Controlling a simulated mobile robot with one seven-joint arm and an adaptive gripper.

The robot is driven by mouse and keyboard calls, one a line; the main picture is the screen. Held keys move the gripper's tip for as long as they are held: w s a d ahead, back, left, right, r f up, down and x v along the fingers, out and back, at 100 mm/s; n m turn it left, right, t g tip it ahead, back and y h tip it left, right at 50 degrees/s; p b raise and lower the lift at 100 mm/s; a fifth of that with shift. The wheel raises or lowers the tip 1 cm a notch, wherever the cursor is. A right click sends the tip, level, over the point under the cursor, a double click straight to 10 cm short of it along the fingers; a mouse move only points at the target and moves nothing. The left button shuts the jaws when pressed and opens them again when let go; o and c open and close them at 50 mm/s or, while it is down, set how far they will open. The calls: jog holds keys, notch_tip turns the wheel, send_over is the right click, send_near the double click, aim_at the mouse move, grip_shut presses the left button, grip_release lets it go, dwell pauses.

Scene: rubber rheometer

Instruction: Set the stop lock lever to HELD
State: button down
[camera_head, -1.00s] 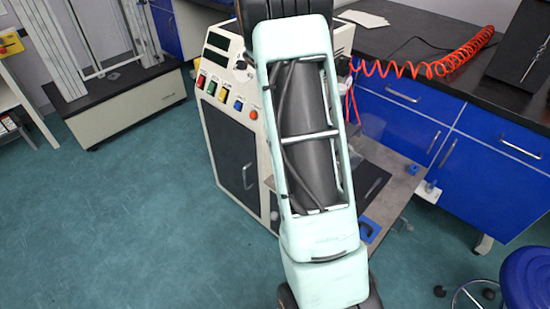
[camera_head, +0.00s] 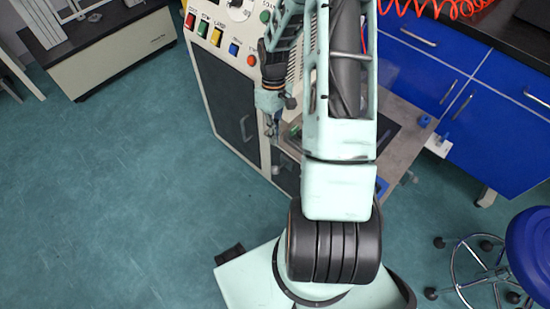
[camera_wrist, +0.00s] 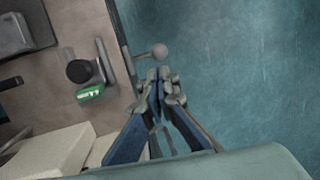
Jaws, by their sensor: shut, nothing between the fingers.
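My gripper (camera_wrist: 160,76) is shut and empty in the wrist view, its fingertips close together. A lever with a round grey ball knob (camera_wrist: 158,51) sticks out past the edge of the machine's deck, just beyond the fingertips; I cannot tell whether they touch it. A grey bar (camera_wrist: 105,61) stands beside a dark round part (camera_wrist: 78,71) on the deck, near a green label (camera_wrist: 90,93) with unreadable text. I cannot tell for certain which part is the stop lock lever. In the head view my gripper (camera_head: 272,132) hangs beside the machine front.
The rheometer cabinet (camera_head: 228,100) has coloured buttons along its top front. Its deck (camera_head: 408,125) lies right of my arm, which hides part of it. Blue drawers (camera_head: 497,120) and a blue stool (camera_head: 528,262) are at right. The floor (camera_head: 110,190) at left is clear.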

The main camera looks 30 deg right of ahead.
aim_at(274, 167)
jog(key=b+x, duration=0.3)
jog(key=x, duration=0.7)
jog(key=shift+d, duration=0.1)
jog(key=shift+f, duration=0.1)
jog(key=shift+h, duration=0.3)
